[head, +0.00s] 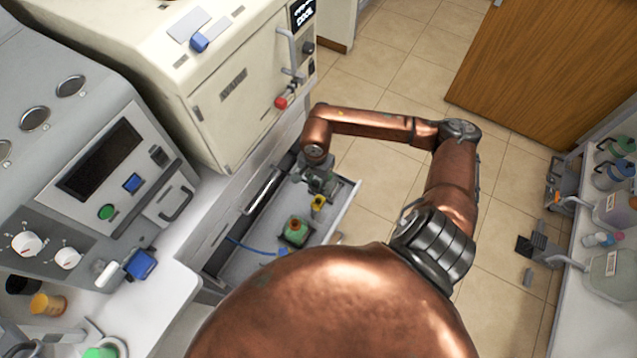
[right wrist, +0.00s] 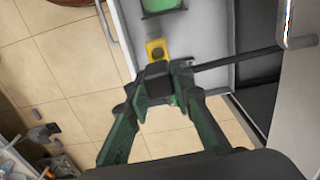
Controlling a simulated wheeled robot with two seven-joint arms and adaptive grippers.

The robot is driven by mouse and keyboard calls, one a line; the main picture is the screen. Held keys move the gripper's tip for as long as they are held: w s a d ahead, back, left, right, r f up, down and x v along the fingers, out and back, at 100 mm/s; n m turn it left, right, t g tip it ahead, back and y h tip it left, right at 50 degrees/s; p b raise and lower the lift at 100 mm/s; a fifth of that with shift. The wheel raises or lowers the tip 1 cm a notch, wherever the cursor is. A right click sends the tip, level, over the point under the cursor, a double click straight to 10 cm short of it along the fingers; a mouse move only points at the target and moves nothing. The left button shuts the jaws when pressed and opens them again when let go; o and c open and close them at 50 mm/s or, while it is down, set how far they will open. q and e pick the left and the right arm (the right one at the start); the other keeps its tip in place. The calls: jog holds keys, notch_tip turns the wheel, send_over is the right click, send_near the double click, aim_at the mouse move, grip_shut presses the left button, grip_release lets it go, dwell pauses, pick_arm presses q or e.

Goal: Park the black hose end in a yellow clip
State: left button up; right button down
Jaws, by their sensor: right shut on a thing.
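My right gripper (head: 317,180) is over the open drawer (head: 346,207), close to a yellow clip (head: 318,202). In the right wrist view, my right gripper (right wrist: 160,88) is shut on a dark block-like piece, which looks like the black hose end (right wrist: 157,77). The piece lies right against or just in front of the yellow clip (right wrist: 157,48); I cannot tell whether it is inside it. A dark bar or hose runs off to the right there; its link to the piece is hidden by the fingers. My left gripper is not in view.
A shelf with bottles (head: 612,265) is at the right.

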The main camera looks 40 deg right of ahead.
jog(key=shift+s+d+f+m, duration=0.1)
jog(key=shift+d+f+m, duration=0.2)
jog(key=shift+d+f, duration=0.1)
pick_arm(q)
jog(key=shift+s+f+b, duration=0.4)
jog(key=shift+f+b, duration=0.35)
jog(key=shift+b, duration=0.05)
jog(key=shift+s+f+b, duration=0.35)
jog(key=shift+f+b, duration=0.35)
jog(key=shift+b, duration=0.05)
pick_arm(e)
jog(key=shift+f, duration=2.8)
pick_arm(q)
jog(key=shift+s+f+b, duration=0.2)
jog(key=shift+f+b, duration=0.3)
pick_arm(e)
jog(key=shift+f, duration=0.35)
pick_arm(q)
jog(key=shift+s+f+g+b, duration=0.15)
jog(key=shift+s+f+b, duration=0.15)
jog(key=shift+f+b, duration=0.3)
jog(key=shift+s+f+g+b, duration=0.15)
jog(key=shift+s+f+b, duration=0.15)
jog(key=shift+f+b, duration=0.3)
pick_arm(e)
jog(key=shift+f, duration=1.5)
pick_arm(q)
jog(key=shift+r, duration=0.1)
